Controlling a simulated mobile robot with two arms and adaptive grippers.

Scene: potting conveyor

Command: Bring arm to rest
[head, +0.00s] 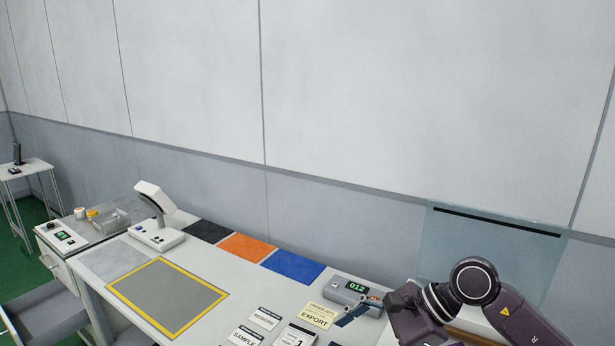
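My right arm, marked R, comes in at the lower right. The tip of my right gripper (352,315) shows as a small dark shape beside the wrist, over the right part of the white table (215,271). The wrist hides much of the gripper, so I cannot tell whether it is open or shut. No held thing shows there. My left gripper and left arm are out of view.
Near the gripper are a device with a green display (350,288), an EXPORT card (314,316) and a SAMPLE card (244,336). A clear panel (490,240) stands behind the arm. Black, orange (247,247) and blue mats and a yellow-bordered mat (168,297) lie leftward.

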